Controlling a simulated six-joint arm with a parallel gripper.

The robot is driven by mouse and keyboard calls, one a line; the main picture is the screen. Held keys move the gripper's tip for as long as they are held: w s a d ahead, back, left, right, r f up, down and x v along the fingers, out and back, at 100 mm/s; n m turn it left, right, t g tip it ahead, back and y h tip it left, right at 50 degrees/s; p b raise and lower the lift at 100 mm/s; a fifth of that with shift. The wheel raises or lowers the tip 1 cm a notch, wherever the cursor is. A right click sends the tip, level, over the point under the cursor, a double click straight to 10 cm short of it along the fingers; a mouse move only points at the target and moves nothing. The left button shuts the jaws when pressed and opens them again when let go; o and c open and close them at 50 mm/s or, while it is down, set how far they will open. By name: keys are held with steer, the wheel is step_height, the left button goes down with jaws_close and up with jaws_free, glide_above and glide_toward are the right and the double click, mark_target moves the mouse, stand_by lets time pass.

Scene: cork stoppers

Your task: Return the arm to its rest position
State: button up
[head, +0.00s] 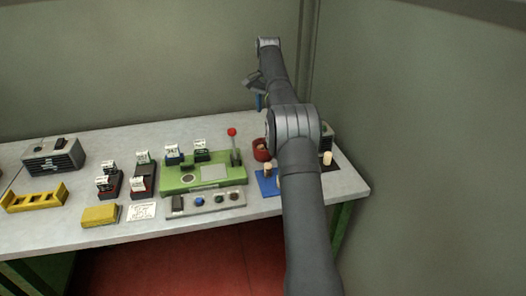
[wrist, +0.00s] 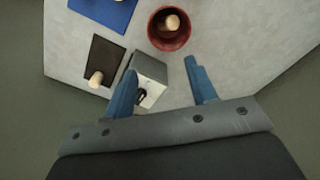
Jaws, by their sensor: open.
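My gripper (wrist: 161,66) is open, its two blue fingers apart with nothing held between them. In the head view, the arm reaches up and back above the bench, and a blue finger (head: 258,102) shows. A red pot (wrist: 158,37) with a cork stopper (wrist: 172,22) inside stands beyond the fingertips; the pot also shows in the head view (head: 259,154). Another cork stopper (wrist: 96,79) stands on a black mat (wrist: 107,55). A blue mat (wrist: 100,10) lies at the wrist view's top edge; in the head view it bears a cork stopper (head: 267,170), and my arm hides part of it.
A grey box (wrist: 151,72) stands beside the left finger in the wrist view. A green machine (head: 180,184) with a red-knobbed lever (head: 233,140), black holders with cards, a yellow rack (head: 36,199) and a yellow block (head: 100,215) occupy the bench. Walls rise behind and at right.

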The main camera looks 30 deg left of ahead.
steer(key=shift+r, duration=0.15)
step_height(320, 180, down, 8)
steer(key=shift+f, duration=0.25)
stand_by(0.8)
